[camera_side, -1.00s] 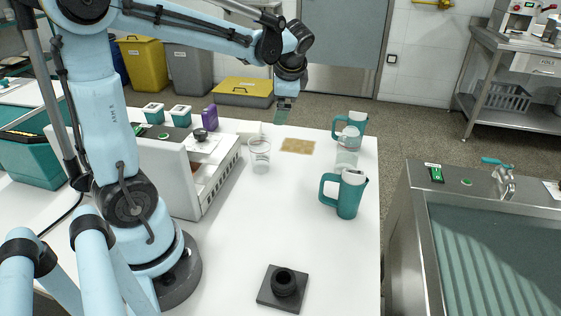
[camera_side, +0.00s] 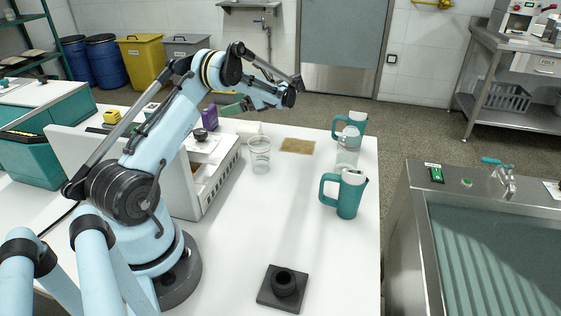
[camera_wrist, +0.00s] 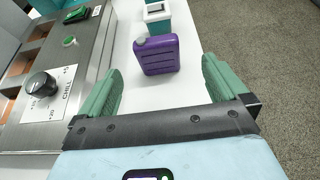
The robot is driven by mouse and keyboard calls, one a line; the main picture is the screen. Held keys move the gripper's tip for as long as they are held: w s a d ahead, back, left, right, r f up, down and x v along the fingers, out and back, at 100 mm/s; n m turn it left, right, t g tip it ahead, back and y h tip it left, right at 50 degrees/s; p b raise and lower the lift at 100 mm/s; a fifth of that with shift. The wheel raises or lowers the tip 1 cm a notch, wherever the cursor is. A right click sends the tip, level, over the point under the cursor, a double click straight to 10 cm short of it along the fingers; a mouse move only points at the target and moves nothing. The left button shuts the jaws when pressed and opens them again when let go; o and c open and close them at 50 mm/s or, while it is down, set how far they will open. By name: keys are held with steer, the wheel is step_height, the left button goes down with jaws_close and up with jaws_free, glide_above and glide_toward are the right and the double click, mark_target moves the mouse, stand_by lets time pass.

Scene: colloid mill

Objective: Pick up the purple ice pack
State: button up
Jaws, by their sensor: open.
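The purple ice pack (camera_wrist: 157,55) stands upright on the white table in the wrist view, ahead of my gripper and between the lines of its two fingers. It also shows in the side view (camera_side: 210,118), partly behind my arm and the white machine. My gripper (camera_wrist: 161,72) is open and empty, with green fingers on either side of the view. In the side view, my gripper (camera_side: 228,109) points left toward the ice pack, just right of it. The fingers appear apart from the pack.
A metal-faced machine with a black knob (camera_wrist: 41,85) runs close along the left. A teal and white container (camera_wrist: 157,14) stands behind the pack. A clear cup (camera_side: 259,156), a tan mat (camera_side: 298,146) and a teal jug (camera_side: 346,195) are on the table.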

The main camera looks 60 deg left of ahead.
mark_target(213, 110)
steer(key=x, duration=0.7)
steer(key=shift+s, duration=0.1)
steer(key=shift+s+d+x, duration=0.1)
steer(key=shift+x, duration=1.2)
steer(key=shift+s+d+x, duration=0.1)
steer(key=shift+d+x, duration=0.05)
steer(key=shift+x, duration=1.15)
steer(key=c, duration=1)
